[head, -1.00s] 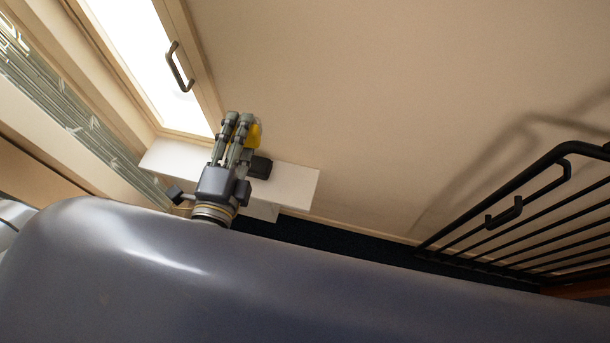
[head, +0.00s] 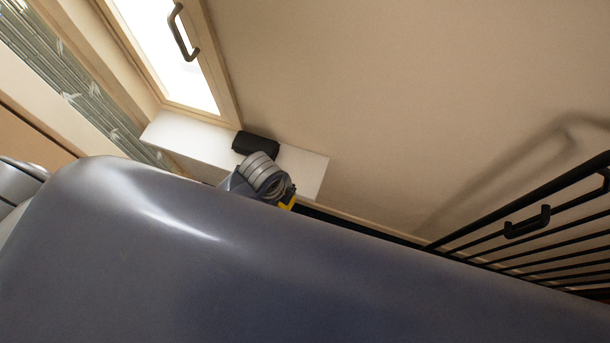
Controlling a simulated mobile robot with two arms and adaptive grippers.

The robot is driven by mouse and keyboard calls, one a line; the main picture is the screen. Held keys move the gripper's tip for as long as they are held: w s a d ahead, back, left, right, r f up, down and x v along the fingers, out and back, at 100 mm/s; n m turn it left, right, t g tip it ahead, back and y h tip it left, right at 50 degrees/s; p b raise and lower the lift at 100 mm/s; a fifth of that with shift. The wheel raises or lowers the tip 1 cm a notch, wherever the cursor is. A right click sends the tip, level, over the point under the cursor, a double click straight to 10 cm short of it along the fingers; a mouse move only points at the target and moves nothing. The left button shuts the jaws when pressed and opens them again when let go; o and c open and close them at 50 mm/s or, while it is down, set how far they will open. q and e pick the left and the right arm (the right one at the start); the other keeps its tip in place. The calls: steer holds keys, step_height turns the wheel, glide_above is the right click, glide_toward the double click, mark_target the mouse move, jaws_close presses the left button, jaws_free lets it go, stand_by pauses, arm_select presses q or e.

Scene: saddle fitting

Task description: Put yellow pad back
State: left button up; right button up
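A small piece of yellow (head: 288,203) shows at the lower right of my wrist, just above the large blue-grey curved surface. It looks like part of the yellow pad, but most of it is hidden. My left gripper (head: 272,186) is at the front of the white shelf, with its grey ringed wrist turned up towards the camera. Its fingers are hidden, so I cannot tell whether they are shut on the pad. My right gripper is not in view.
A black object (head: 256,143) lies on the white shelf (head: 190,136) below the bright window (head: 165,55). A black barred rail (head: 540,220) stands at the right. The blue-grey surface, probably my own body, blocks the lower half. The shelf's left part is clear.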

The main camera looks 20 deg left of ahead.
arm_select(q)
steer(key=s+d+f+m, duration=0.1)
steer(key=s+d+f+m+g, duration=0.1)
steer(key=d, duration=0.1)
steer(key=shift+s+g, duration=0.15)
steer(key=shift+g, duration=0.15)
glide_above(304, 174)
steer(key=s, duration=0.2)
steer(key=shift+w+d+f+b, duration=0.15)
steer(key=shift+f+b, duration=0.2)
steer(key=shift+f, duration=0.4)
steer(key=shift+w, duration=0.85)
steer(key=shift+f, duration=1.85)
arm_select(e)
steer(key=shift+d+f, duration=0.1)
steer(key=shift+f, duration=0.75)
arm_select(q)
steer(key=o, duration=1)
steer(key=shift+c, duration=0.2)
